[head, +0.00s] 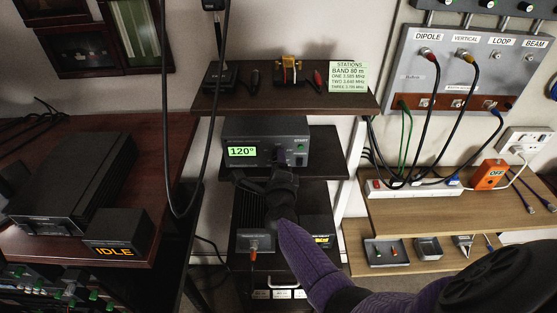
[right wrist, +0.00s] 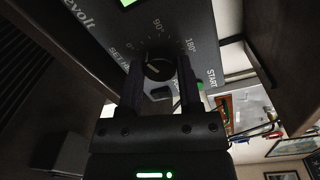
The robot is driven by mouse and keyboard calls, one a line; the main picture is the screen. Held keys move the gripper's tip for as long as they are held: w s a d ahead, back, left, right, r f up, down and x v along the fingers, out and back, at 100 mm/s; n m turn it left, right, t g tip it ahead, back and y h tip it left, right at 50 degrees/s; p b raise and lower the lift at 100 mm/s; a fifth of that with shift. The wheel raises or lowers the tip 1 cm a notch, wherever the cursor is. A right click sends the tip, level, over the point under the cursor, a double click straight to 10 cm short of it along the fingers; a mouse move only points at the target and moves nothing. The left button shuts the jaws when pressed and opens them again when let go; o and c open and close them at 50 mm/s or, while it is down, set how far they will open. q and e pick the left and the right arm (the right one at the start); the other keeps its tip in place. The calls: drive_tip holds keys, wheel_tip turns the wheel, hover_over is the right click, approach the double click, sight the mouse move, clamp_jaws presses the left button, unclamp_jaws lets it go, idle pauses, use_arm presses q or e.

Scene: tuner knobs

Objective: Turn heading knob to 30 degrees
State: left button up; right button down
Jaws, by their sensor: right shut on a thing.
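The rotator control box (head: 262,134) is a dark unit on the middle shelf with a green display (head: 242,151) reading 120°. Its heading knob (right wrist: 158,69) is black with a light pointer line, on a dial with 90° and 180° marks. My right gripper (head: 281,168) reaches the front of the box. In the right wrist view its two dark fingers stand on either side of the knob, shut on it. In the head view the gripper mostly hides the knob. My left gripper is not in view.
A green START button (head: 300,146) sits just right of the knob. A shelf above (head: 290,103) holds small parts and a STATIONS note (head: 347,77). A black cable (head: 167,150) hangs at left. An IDLE display box (head: 117,238) stands on the left desk.

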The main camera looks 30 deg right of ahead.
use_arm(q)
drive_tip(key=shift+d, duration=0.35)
use_arm(e)
drive_tip(key=shift+c, duration=1.4)
unclamp_jaws()
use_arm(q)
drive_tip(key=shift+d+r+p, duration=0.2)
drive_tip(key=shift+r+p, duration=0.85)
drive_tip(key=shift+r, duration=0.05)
use_arm(e)
drive_tip(key=v, duration=1)
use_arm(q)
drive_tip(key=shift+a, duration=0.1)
